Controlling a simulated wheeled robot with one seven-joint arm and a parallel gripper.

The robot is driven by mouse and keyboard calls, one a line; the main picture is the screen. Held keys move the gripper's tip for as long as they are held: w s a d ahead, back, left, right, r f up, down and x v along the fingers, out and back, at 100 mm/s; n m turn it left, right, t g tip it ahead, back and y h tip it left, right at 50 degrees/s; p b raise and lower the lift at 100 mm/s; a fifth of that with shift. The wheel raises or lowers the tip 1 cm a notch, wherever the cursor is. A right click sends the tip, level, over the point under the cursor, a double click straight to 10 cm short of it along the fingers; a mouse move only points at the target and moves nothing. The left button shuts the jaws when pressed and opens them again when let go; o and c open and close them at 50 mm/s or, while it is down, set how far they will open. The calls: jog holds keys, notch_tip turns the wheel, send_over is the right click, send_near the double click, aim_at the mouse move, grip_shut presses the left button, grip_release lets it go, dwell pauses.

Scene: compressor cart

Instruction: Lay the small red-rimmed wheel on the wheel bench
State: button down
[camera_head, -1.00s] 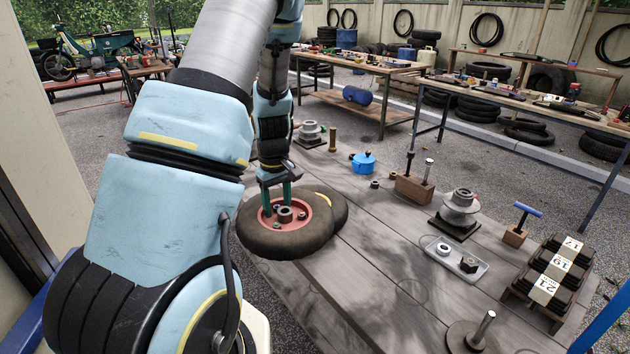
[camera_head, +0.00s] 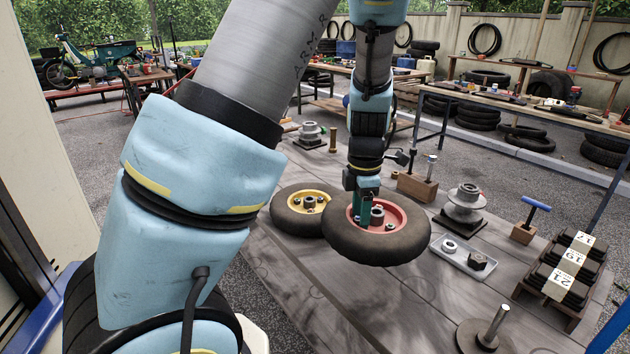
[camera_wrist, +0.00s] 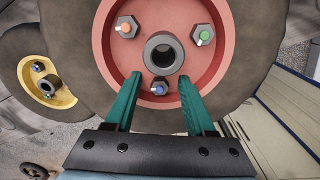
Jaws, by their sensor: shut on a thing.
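The red-rimmed wheel (camera_head: 404,222) has a black tyre and a grey hub in the middle. My gripper (camera_head: 366,204) is shut on it near the hub. In the wrist view the green fingers of my gripper (camera_wrist: 160,88) stand either side of a blue-marked nut, just below the hub of the red rim (camera_wrist: 208,62). The wheel lies about flat and seems raised over the grey plank-topped bench (camera_head: 300,266). Its underside and any gap below are hidden. A yellow-rimmed wheel (camera_head: 284,217) lies on the bench just left, partly overlapped by it in the picture.
On the bench to the right are a white tray (camera_head: 462,262) with small parts, a grey stepped hub (camera_head: 467,204), a blue T-handle tool (camera_head: 535,205) and a rack of numbered blocks (camera_head: 562,278). A post on a round base (camera_head: 490,330) stands in front. Bare planks lie between.

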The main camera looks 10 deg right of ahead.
jog(key=shift+s+d+n, duration=0.45)
jog(key=shift+n, duration=0.05)
jog(key=shift+s+f, duration=0.1)
jog(key=shift+f, duration=0.25)
jog(key=shift+d+f, duration=0.1)
jog(key=shift+f, duration=4.5)
jog(key=shift+c, duration=1.2)
grip_release()
jog(key=shift+f, duration=0.1)
notch_tip(320, 180, up, 12)
jog(key=shift+r, duration=0.1)
jog(key=s+a+r+m, duration=0.1)
jog(key=a+r+m, duration=0.1)
jog(key=a+m, duration=0.8)
jog(key=s+a+r+m+t, duration=0.1)
jog(key=s+a+r+m, duration=0.1)
jog(key=a+m, duration=0.8)
jog(key=a, duration=0.5)
jog(key=shift+a+t, duration=0.2)
jog(key=shift+t, duration=0.1)
jog(key=shift+w, duration=0.1)
